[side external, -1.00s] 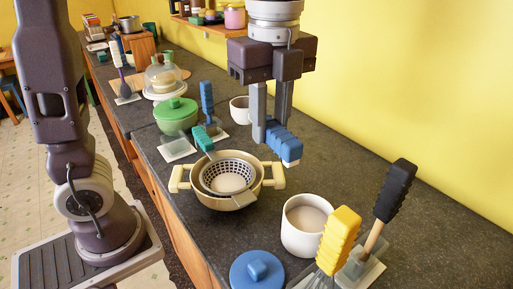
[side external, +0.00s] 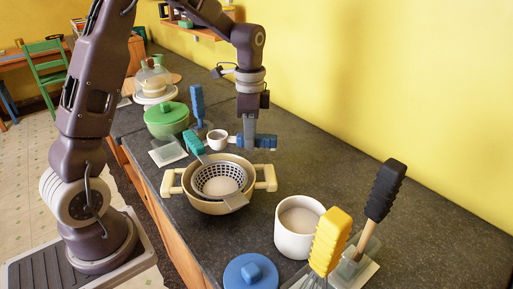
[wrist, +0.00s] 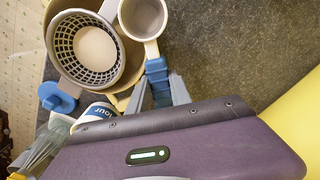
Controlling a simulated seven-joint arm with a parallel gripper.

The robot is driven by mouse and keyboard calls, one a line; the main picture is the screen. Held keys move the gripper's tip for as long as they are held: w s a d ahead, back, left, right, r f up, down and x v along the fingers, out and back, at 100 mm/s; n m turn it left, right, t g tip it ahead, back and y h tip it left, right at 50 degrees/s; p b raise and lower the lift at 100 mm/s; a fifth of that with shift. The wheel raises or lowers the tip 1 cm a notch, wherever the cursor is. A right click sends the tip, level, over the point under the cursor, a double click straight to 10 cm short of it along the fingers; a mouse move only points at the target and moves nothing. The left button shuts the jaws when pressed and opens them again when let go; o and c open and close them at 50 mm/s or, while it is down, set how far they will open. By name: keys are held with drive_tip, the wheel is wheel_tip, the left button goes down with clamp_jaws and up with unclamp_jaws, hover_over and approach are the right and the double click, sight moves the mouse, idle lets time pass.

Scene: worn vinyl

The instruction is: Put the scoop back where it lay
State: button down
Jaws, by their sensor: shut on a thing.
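My gripper (side external: 250,143) is shut on the blue ribbed handle (side external: 267,141) of the scoop. The scoop's pale round cup (side external: 217,139) points left, behind the cream pot (side external: 180,190), and its handle points right. In the wrist view, the cup (wrist: 145,14) is at the top beside the sieve (wrist: 70,40), and the blue handle (wrist: 157,72) runs down to my gripper (wrist: 163,95). The cup looks empty. I cannot tell whether the scoop touches the counter.
A perforated sieve (side external: 205,178) sits in the pot. A teal-handled tool (side external: 193,143) and an upright blue-handled tool (side external: 197,105) stand near the scoop. Yellow (side external: 330,240) and black (side external: 385,190) handles rise front right. The counter (side external: 330,165) right of the pot is clear.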

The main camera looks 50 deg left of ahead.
drive_tip(key=w+a+f+m, duration=0.1)
drive_tip(key=a+f+m, duration=0.1)
drive_tip(key=a+m, duration=0.4)
drive_tip(key=m, duration=0.3)
drive_tip(key=shift+w+f, duration=0.15)
drive_tip(key=shift+w, duration=0.1)
drive_tip(key=shift+f, duration=2.95)
drive_tip(key=shift+f, duration=0.6)
drive_tip(key=c, duration=1.1)
unclamp_jaws()
